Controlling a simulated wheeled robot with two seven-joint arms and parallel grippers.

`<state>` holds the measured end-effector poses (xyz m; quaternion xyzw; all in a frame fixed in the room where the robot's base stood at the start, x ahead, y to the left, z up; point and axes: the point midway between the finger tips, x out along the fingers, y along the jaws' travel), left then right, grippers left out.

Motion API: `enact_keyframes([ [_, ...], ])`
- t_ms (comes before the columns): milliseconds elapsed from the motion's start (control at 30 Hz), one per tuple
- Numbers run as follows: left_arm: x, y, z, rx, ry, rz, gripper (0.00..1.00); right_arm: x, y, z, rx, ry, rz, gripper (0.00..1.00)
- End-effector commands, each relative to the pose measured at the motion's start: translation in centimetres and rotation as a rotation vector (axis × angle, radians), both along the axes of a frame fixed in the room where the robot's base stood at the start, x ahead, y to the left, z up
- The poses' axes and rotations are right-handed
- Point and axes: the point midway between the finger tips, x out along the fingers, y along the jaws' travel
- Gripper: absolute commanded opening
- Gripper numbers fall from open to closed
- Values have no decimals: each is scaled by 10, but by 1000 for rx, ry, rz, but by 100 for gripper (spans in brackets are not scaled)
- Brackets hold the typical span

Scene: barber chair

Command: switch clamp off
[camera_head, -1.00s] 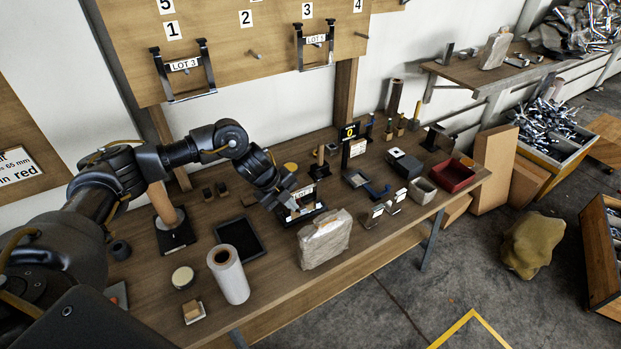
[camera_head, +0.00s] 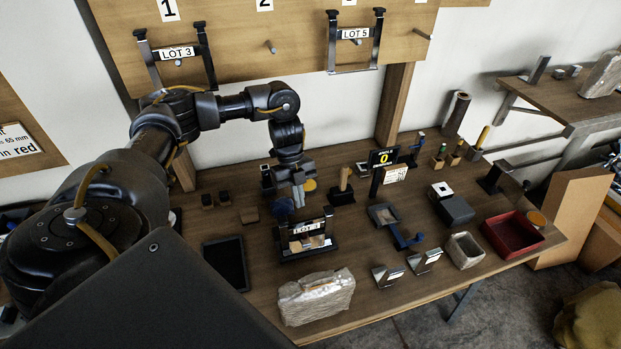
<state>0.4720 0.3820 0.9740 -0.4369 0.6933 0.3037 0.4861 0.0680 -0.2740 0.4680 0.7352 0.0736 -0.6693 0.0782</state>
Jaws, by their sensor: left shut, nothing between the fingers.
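My left gripper (camera_head: 299,194) is shut and empty. It points down over the back of the wooden bench, just behind a small black stand with a LOT label (camera_head: 307,229). A dark blue round part (camera_head: 283,208) shows beside its fingertips; I cannot tell whether they touch. No part is plainly marked as the clamp. A blue lever-like part (camera_head: 403,238) lies right of the stand, by a grey square tray (camera_head: 383,215). A black block with a wooden upright (camera_head: 343,190) stands right of the gripper. My right gripper is not in view.
A wrapped grey block (camera_head: 316,297) lies at the bench's front edge. A black display reading 0 (camera_head: 383,157) stands behind. LOT frames (camera_head: 177,52) hang on the board above.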

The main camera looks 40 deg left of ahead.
Motion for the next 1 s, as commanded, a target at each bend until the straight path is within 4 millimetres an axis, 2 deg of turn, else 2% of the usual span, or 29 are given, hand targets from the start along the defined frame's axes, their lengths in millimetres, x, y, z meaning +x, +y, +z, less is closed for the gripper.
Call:
enact_keyframes([
  [67, 0, 0, -4, 0, 2, 1, 0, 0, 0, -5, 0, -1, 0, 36],
  [400, 0, 0, -4, 0, 2, 0, 0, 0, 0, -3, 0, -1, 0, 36],
  [533, -2, -2, -10, 0, 4, 0, 0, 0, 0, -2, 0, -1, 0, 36],
  [1000, -13, -25, -77, 0, 5, 0, 0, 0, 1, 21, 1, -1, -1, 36],
])
